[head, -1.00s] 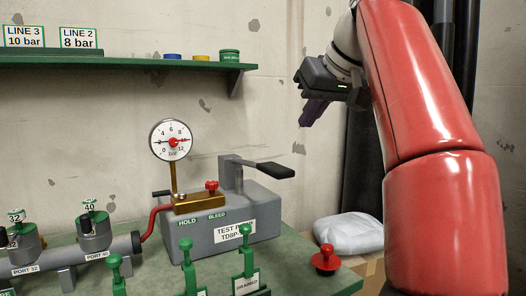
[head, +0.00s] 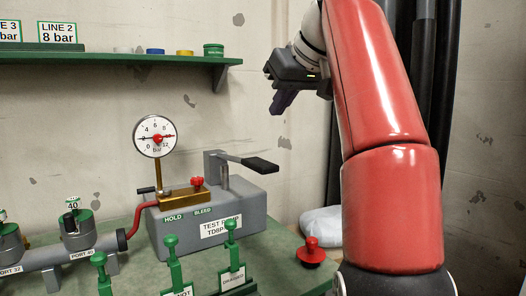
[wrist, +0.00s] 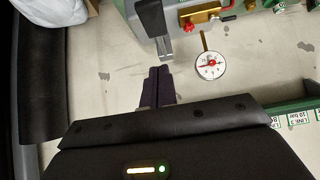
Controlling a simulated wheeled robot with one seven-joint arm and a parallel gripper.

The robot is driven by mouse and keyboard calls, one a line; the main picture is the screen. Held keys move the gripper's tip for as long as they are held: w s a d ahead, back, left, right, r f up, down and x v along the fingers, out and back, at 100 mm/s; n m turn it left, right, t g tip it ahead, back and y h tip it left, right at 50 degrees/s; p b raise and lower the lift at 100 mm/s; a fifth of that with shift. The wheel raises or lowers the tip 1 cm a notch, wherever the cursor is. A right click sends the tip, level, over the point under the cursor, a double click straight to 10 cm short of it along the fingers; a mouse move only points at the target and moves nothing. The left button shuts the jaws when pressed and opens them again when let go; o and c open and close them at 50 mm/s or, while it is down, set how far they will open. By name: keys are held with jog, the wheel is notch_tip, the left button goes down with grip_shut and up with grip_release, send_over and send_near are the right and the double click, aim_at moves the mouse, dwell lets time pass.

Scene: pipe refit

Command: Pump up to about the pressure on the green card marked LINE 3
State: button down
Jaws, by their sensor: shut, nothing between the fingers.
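The LINE 3 card (head: 9,32) is cut off at the left edge in the head view; in the wrist view the card (wrist: 298,118) reads 10 bar. The test pump (head: 215,222) stands on the green bench, its lever (head: 258,165) raised and reaching right with a black grip. The round gauge (head: 155,149) stands on a brass post; a red line points right, near the 10, and a dark line points left. I cannot tell the exact reading. My gripper (head: 280,106) is shut and empty, above and right of the lever, apart from it. Its fingers (wrist: 158,75) show in the wrist view.
A red valve knob (head: 197,182) sits on the brass block near the HOLD and BLEED labels. A red mushroom button (head: 311,252) stands at the bench's right. Green-handled pins (head: 172,260) line the front. A shelf (head: 120,60) runs above. Air around my gripper is clear.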

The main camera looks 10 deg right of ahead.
send_over(256, 161)
jog(key=s, duration=0.3)
jog(key=f, duration=0.5)
jog(key=d+f, duration=0.1)
jog(key=f, duration=0.1)
jog(key=shift+w+f, duration=0.15)
jog(key=shift+f, duration=0.2)
jog(key=shift+f+b, duration=0.7)
jog(key=shift+f, duration=0.65)
